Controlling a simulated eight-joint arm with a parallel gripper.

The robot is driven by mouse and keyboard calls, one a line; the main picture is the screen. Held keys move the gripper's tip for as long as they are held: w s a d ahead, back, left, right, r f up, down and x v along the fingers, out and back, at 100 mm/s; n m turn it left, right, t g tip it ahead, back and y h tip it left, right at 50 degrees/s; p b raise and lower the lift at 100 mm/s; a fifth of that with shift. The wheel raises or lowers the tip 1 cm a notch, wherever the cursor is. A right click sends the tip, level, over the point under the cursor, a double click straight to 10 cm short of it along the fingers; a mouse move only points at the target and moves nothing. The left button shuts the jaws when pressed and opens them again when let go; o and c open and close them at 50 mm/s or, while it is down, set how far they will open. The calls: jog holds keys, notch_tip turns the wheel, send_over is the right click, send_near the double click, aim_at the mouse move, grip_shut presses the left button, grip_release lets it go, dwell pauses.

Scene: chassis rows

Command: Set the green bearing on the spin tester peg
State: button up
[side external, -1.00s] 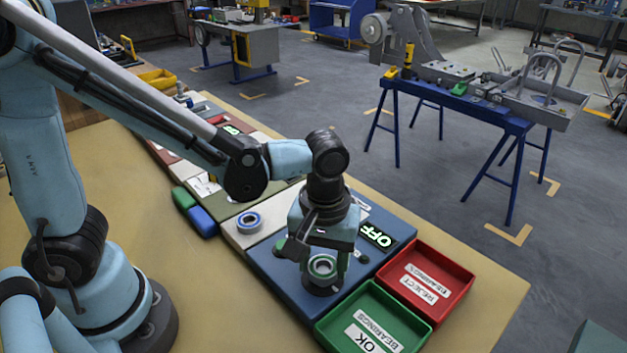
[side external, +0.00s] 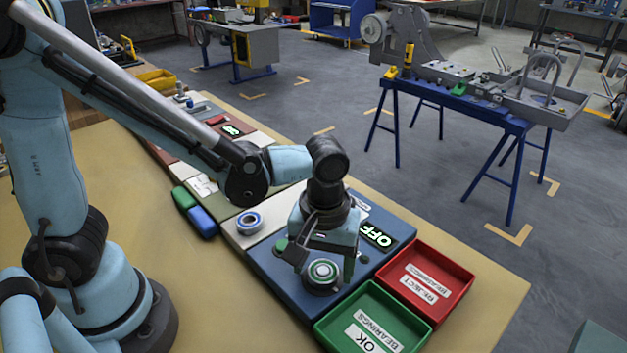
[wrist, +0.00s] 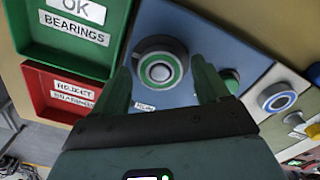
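The green bearing (side external: 322,271) lies flat on the dark round base of the spin tester (side external: 268,265), a blue panel with an OFF display (side external: 376,236). In the wrist view, the green bearing (wrist: 160,69) shows a pale grey centre in its ring, which looks like the peg's top. My gripper (side external: 322,262) is open just above and around the bearing. In the wrist view, my gripper's two green fingers (wrist: 163,88) stand wide apart with gaps to the bearing. How fully the bearing sits on the peg is hard to tell.
A green OK bearings tray (side external: 330,335) and a red reject tray (side external: 462,281) stand right beside the tester. A blue-ringed bearing (side external: 249,222) sits on the pale panel to the left. A green button (wrist: 231,80) is close to one finger.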

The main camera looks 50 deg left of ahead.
jog(key=shift+o, duration=0.6)
notch_tip(320, 180, up, 12)
dwell(0.5)
jog(key=shift+r, duration=0.1)
notch_tip(320, 180, up, 7)
dwell(0.8)
dwell(0.5)
jog(key=a+f+m+t, duration=0.6)
jog(key=a+f, duration=0.4)
jog(key=a, duration=0.4)
jog(key=shift+m+t, duration=0.4)
jog(key=shift+t, duration=0.2)
